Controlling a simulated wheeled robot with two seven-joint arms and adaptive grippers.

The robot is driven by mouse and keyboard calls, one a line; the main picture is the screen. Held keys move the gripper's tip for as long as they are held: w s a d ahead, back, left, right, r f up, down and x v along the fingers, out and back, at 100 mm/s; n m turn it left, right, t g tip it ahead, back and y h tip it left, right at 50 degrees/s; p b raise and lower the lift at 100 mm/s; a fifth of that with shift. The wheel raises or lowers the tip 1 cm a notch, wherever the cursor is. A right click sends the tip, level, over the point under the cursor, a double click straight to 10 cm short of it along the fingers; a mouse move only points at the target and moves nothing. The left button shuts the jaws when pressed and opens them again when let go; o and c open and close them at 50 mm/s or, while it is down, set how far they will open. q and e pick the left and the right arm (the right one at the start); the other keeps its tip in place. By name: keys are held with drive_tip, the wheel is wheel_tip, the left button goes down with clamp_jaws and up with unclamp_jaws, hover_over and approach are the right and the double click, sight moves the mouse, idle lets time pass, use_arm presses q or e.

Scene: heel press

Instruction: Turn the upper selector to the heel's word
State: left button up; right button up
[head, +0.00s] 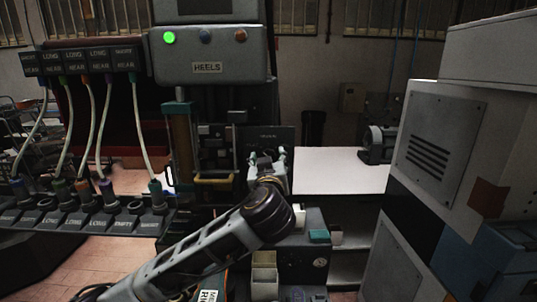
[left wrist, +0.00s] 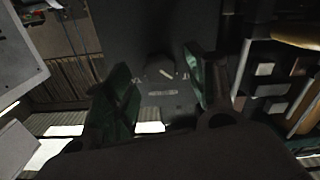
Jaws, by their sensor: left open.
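The upper selector (left wrist: 160,70) appears to be the round dark knob on a dark panel in the left wrist view. It has a short pale tilted mark and small lettering below it, too blurred to read. My left gripper (left wrist: 165,92) is open, with one green-padded finger on each side of the knob in the picture; contact cannot be told. In the head view my left gripper (head: 267,157) is in front of the dark panel (head: 282,134), and the arm hides the knob. I cannot identify the heel or its word for certain. My right gripper is not in view.
A grey box marked HEELS (head: 207,68) has a lit green lamp. At left, hanging labels (head: 85,60) and a labelled rack (head: 85,222) are joined by cables. A pale bench (head: 340,165) lies right of the panel. A grey cabinet (head: 440,140) stands at the right.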

use_arm(q)
drive_tip(key=shift+w+p, duration=0.3)
drive_tip(key=shift+w, duration=1)
drive_tip(key=c, duration=1)
drive_tip(key=shift+c, duration=0.2)
